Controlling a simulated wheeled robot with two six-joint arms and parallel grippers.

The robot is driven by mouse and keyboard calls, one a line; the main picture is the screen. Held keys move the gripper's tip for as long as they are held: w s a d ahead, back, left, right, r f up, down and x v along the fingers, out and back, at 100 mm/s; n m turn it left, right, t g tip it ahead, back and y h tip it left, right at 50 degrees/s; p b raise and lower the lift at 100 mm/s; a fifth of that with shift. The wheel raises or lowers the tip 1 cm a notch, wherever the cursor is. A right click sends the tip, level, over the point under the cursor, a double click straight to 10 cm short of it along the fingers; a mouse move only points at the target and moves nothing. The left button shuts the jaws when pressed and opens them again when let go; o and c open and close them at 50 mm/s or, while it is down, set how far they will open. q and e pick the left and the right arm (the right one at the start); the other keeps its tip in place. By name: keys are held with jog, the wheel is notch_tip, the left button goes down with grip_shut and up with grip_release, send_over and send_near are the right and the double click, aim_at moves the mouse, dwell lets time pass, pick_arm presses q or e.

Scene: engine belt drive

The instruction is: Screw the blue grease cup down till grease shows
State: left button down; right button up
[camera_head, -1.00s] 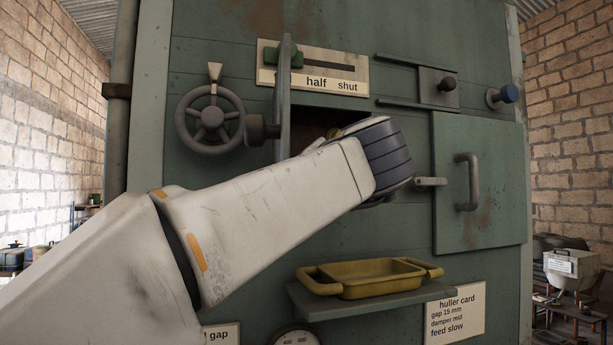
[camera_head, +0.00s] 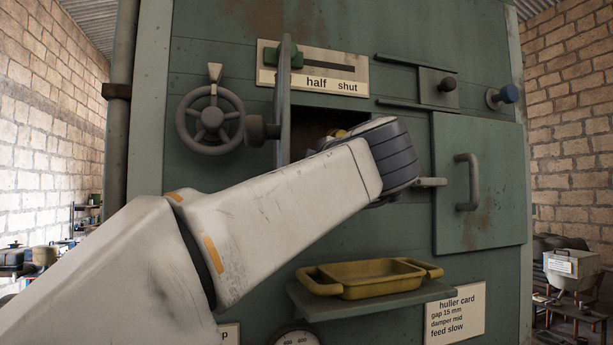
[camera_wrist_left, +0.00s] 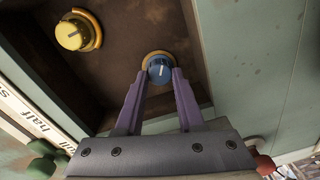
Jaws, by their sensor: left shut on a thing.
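The blue grease cup (camera_wrist_left: 159,68) sits in an orange-yellow collar on the brown wall inside the open recess, seen in the left wrist view. It has a pale pointer line on its face. My left gripper (camera_wrist_left: 160,76) has its two purple fingers on either side of the cup and is shut on it. In the head view, my left arm reaches into the recess and hides the cup and fingertips. No grease can be made out. My right gripper is in neither view.
A yellow cup (camera_wrist_left: 73,35) sits on the same wall, left of the blue one. The opened door (camera_head: 285,100) bounds the recess on the left, with a handwheel (camera_head: 210,119) beyond. A yellow tray (camera_head: 368,279) rests on a shelf below.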

pick_arm(q)
jog(key=m, duration=1.1)
jog(key=shift+d+f+m, duration=0.1)
jog(key=shift+d+m, duration=0.05)
jog(key=shift+m, duration=0.25)
dwell(0.3)
jog(key=c, duration=0.8)
grip_release()
jog(key=b+v, duration=0.3)
jog(key=v, duration=0.7)
jog(key=shift+s, duration=0.2)
